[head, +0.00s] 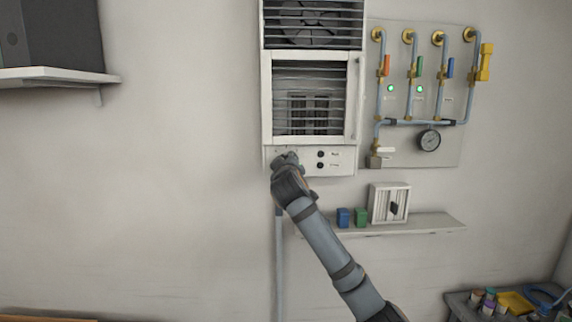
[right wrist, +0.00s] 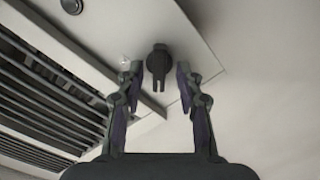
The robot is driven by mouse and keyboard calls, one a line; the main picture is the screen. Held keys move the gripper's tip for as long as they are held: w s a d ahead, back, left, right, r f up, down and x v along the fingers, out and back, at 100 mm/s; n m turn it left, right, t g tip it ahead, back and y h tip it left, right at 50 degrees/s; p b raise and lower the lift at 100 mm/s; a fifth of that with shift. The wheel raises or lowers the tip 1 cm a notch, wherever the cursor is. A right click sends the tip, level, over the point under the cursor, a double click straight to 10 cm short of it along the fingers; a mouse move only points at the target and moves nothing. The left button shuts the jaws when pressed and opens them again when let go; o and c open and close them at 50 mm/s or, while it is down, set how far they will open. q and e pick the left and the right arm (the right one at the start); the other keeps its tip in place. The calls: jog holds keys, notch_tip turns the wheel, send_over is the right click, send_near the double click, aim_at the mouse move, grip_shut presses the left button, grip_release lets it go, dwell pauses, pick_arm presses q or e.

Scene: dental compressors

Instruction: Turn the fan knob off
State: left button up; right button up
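The fan unit (head: 357,100) is a white wall cabinet with slatted grilles and a control panel (head: 343,161) along its bottom. A dark knob (right wrist: 158,62) with a bar-shaped grip stands on the panel in the right wrist view. My right gripper (right wrist: 157,75) is open, with one finger on each side of this knob and visible gaps to both. In the head view my right gripper (head: 285,160) is at the panel's left end and covers the knob. My left gripper is in neither view.
Two small black round controls (head: 320,154) sit right of my gripper on the panel. A pipe board with valves and a gauge (head: 429,139) hangs to the right. A shelf (head: 430,223) with small boxes is below.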

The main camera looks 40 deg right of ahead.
jog(key=v, duration=1.2)
